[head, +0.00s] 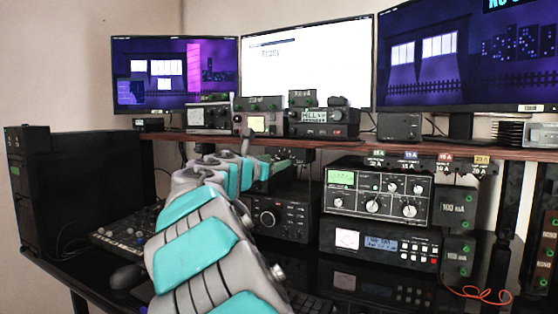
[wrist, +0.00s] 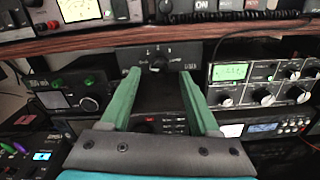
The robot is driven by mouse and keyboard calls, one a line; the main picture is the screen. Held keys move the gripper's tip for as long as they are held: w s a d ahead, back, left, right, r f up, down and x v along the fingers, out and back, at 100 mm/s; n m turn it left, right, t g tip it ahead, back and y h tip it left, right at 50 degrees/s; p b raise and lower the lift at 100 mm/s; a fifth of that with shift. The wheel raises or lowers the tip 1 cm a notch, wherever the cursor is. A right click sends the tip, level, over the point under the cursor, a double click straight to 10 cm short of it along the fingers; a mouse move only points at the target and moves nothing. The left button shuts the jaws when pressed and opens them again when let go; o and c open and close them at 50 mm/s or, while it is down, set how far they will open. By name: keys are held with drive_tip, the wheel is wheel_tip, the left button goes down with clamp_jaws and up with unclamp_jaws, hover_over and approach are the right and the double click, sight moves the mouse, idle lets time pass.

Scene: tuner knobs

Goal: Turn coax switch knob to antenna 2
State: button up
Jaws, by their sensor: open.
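In the wrist view, the coax switch (wrist: 125,56) is a dark box mounted under the wooden shelf's front edge. Its small black knob (wrist: 157,65) sits mid-panel, with small white markings above and to the sides. I cannot tell which marking the knob points to. My gripper (wrist: 158,74) is open, its two green fingers reaching toward the switch, one on each side of the knob and apart from it. Nothing is between the fingers. In the head view, my gripper (head: 262,172) is below the shelf, and my arm hides the knob.
The wooden shelf (head: 370,145) runs just above my gripper, with radios and monitors on it. A radio tuner with a green display (head: 378,193) stands to the right, and a black radio (head: 275,215) sits below. A black computer tower (head: 85,175) stands left.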

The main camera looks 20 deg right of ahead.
sight(282, 158)
drive_tip(key=shift+x, duration=1.2)
clamp_jaws()
